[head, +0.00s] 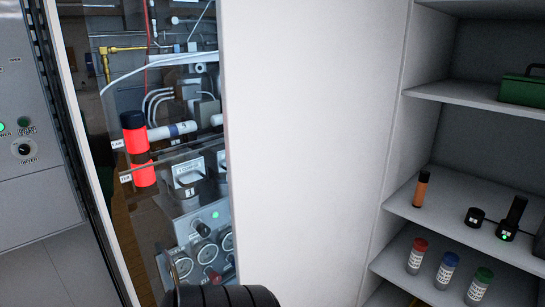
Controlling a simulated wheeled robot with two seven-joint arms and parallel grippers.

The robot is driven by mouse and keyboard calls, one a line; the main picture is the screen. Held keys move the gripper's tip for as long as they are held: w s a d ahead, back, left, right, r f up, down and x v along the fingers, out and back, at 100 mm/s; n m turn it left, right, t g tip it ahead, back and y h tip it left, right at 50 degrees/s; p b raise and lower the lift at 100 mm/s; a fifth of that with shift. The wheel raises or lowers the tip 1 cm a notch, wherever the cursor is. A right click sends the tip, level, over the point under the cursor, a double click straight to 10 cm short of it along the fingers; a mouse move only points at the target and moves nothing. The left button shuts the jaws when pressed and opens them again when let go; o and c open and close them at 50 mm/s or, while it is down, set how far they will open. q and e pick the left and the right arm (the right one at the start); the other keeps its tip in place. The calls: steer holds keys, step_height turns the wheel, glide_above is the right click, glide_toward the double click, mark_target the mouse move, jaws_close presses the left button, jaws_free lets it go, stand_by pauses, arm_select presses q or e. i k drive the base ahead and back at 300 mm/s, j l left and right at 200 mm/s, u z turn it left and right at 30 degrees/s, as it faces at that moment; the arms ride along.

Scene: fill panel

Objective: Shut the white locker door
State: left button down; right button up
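A broad white panel (310,140), which looks like the white locker door, fills the middle of the head view. The locker opening shows to its left, with a narrow white frame edge (88,150) on the far side, so the locker stands open. I cannot tell the door's exact angle, and no handle shows. Inside are pipes, gauges (204,252) and a red and black cylinder (138,148). Neither gripper can be made out. A dark ribbed part at the bottom edge is cut off, and I cannot tell what it is.
Open shelves (462,218) on the right hold a green case (523,88), an orange cylinder (421,189), small black devices and jars with red (417,256), blue and green lids. A grey control panel (30,130) stands at the left.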

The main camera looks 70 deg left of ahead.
mark_target(309, 87)
steer(key=k+j+u, duration=0.1)
steer(key=k+j, duration=0.6)
steer(key=j, duration=0.15)
steer(key=k+j+u, duration=0.15)
steer(key=k+j, duration=0.2)
steer(key=k+j+u, duration=0.1)
steer(key=k+j, duration=0.2)
steer(key=j, duration=0.8)
steer(key=k+j, duration=0.15)
steer(key=j, duration=0.4)
steer(key=i+l, duration=0.1)
steer(key=l, duration=0.2)
steer(key=z, duration=0.05)
